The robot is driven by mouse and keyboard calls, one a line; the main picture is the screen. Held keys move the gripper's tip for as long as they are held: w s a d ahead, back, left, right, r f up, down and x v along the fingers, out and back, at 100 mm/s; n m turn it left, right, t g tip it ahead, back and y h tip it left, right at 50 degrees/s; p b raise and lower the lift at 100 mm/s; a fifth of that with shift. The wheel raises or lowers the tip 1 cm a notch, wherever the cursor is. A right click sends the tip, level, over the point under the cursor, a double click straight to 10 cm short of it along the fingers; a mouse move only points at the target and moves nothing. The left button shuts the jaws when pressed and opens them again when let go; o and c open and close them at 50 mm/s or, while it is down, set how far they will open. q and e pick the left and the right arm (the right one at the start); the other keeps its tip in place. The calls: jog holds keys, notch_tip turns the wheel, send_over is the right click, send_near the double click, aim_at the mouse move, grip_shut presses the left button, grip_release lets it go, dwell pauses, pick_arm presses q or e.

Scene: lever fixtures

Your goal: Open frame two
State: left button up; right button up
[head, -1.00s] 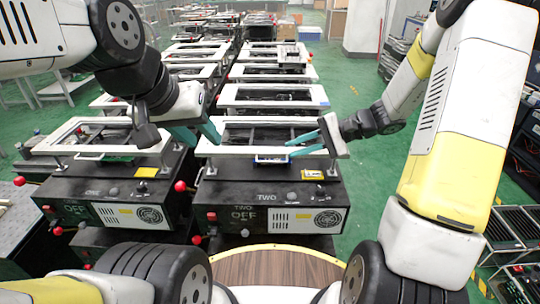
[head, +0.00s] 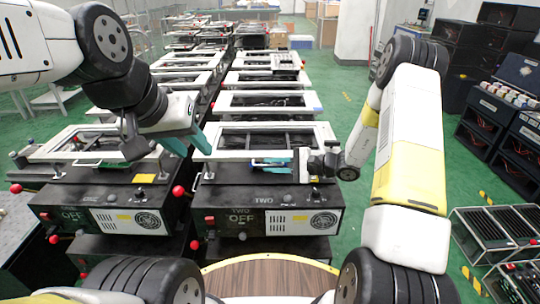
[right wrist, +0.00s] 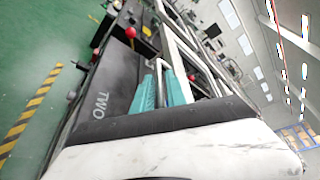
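Frame two (head: 225,154) is a white rectangular frame lying flat on the black machine marked TWO (head: 222,192). My right gripper's teal fingers reach in from the right at this handle. My left gripper (head: 188,144) is open and empty, beside the left edge of frame two.
Machine one (head: 90,205) with its own white frame stands close on the left. Red ball levers (head: 178,191) stand out between the machines. More framed machines (head: 265,102) line up behind.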

jog(key=shift+w+a, duration=0.1)
jog(key=shift+a, duration=0.15)
grip_shut()
dwell(1.4)
